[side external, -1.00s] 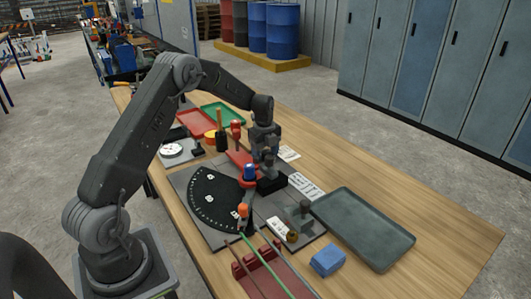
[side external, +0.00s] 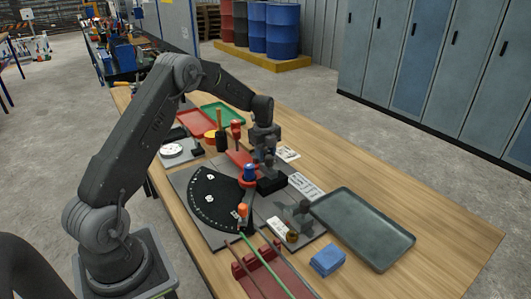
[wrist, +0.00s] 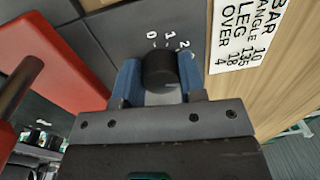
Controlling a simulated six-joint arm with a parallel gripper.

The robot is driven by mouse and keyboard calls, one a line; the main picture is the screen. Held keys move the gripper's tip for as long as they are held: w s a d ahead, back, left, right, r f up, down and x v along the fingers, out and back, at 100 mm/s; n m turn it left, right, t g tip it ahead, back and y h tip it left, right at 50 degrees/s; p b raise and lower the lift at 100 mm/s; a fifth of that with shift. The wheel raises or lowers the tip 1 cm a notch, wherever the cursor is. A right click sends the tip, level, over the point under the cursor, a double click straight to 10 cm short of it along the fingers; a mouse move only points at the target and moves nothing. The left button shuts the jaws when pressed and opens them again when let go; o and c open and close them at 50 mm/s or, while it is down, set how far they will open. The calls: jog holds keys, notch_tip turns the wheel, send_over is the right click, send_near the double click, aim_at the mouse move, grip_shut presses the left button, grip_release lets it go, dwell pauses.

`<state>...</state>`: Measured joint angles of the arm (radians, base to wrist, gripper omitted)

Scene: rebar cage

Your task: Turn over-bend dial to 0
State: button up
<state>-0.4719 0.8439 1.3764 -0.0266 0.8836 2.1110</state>
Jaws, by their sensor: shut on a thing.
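The over-bend dial (wrist: 160,70) is a black round knob on a grey plate in the wrist view. The numbers 0, 1 and 2 are printed in an arc beyond it, with 0 at the left. A thin pale mark shows on the knob, but I cannot tell which number it stands at. My gripper (wrist: 160,85) is shut on the dial, with a blue finger pad against each side. In the side view my gripper (side external: 268,172) is low over the bending plate (side external: 185,182), and the dial cannot be made out there.
A printed card (wrist: 245,35) lies right of the dial. A red lever (wrist: 50,60) runs along the left. In the side view a black angle scale (side external: 209,200) lies left of my gripper. A grey tray (side external: 365,225) and a blue block (side external: 328,261) are at the right.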

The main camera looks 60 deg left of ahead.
aim_at(265, 153)
jog(key=shift+n, duration=0.3)
jog(key=n, duration=0.3)
jog(key=shift+n, duration=0.3)
jog(key=shift+d+n, duration=0.1)
jog(key=shift+n, duration=2.1)
jog(key=o, duration=0.9)
jog(key=r, duration=1.3)
jog(key=shift+s+d+r, duration=0.2)
jog(key=shift+s+r, duration=0.1)
jog(key=shift+r, duration=0.1)
